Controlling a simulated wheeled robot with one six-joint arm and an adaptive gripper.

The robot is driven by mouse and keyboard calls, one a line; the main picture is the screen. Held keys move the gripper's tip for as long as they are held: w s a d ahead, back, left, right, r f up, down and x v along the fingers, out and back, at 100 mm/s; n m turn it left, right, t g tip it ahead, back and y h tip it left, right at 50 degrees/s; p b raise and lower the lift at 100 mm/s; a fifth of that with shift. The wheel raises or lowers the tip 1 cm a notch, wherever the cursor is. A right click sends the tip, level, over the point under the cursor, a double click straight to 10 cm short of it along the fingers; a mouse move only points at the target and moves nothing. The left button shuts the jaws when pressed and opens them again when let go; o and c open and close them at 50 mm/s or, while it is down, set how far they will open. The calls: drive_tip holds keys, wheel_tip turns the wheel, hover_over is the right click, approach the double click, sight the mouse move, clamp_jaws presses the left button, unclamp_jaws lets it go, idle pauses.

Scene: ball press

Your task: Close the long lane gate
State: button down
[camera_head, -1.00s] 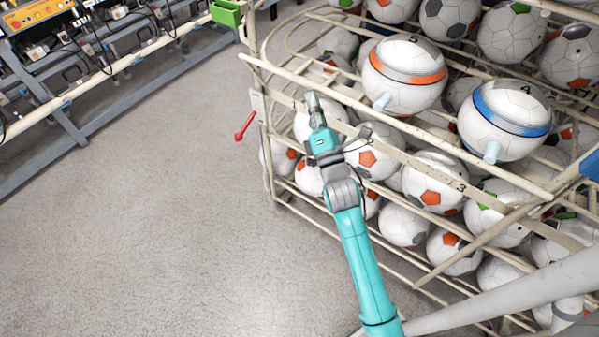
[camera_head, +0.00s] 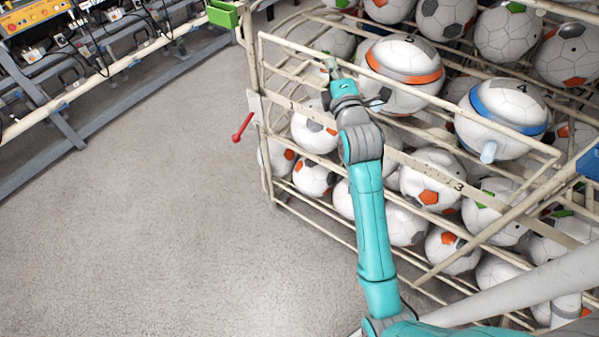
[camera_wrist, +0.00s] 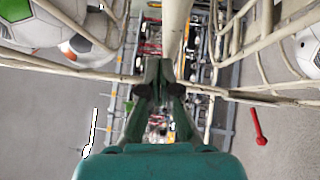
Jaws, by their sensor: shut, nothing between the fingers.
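The long lane gate is taken to be the cream tubular frame (camera_head: 440,105) along the front of the ball rack. Its long upper rail runs from upper left to lower right, with a short upright at its left end. My gripper (camera_head: 330,66) is at this frame near its left part, in front of a ball with an orange band. In the wrist view my gripper (camera_wrist: 159,68) has its fingers together and empty, close to a thick cream tube (camera_wrist: 174,35). Whether the fingertips touch the tube cannot be told. The gate's latch is not clearly visible.
The rack holds many footballs, including an orange-banded ball (camera_head: 403,72) and a blue-banded ball (camera_head: 503,118). A red-handled lever (camera_head: 242,127) sticks out at the rack's left corner. A green box (camera_head: 222,13) is above it. Grey floor (camera_head: 130,200) at left is clear.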

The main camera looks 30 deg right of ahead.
drive_tip(key=shift+w+d+r, duration=0.1)
drive_tip(key=shift+d, duration=0.2)
drive_tip(key=shift+d+r, duration=0.1)
idle(0.3)
drive_tip(key=v, duration=1.2)
drive_tip(key=shift+a, duration=0.25)
drive_tip(key=shift+f, duration=0.25)
